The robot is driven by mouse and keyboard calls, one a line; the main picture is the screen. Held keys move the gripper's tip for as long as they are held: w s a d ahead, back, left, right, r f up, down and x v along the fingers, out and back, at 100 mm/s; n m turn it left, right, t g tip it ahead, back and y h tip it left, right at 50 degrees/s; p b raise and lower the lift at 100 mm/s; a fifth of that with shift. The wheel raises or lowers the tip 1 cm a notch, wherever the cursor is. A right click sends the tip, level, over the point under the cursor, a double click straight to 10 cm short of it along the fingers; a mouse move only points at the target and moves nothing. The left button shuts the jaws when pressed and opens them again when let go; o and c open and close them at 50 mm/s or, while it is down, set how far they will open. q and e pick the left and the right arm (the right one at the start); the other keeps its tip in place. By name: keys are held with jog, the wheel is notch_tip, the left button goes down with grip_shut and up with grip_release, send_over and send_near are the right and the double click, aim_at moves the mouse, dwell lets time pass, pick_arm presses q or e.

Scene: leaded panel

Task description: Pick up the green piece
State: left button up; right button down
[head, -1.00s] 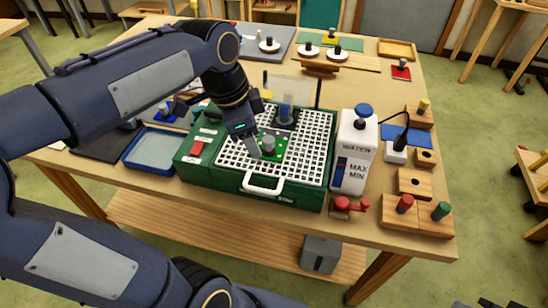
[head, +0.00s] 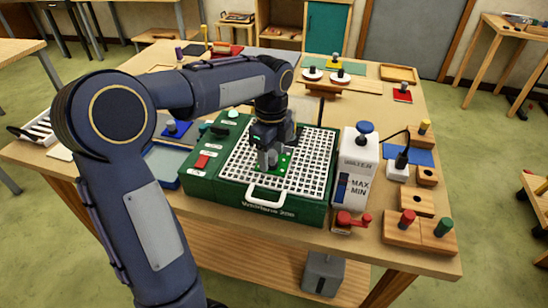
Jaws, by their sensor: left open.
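The green piece (head: 284,164) is a small flat plate with a grey knob, lying on the white grid (head: 310,165) of the green grinder (head: 200,186). My left gripper (head: 270,160) points down over it, with its fingers open close around the knob area. The gripper hides much of the piece, and I cannot tell whether the fingers touch it. My right gripper is out of view.
A white water tank (head: 357,165) stands right of the grinder, with a red clamp (head: 350,222) in front. Wooden blocks with coloured pegs (head: 420,233) are at the right edge. A blue tray (head: 163,166) lies left.

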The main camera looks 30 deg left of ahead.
pick_arm(q)
jog(key=shift+f, duration=0.45)
jog(key=shift+c, duration=0.3)
jog(key=c, duration=0.9)
jog(key=shift+c, duration=0.2)
jog(key=shift+r, duration=0.1)
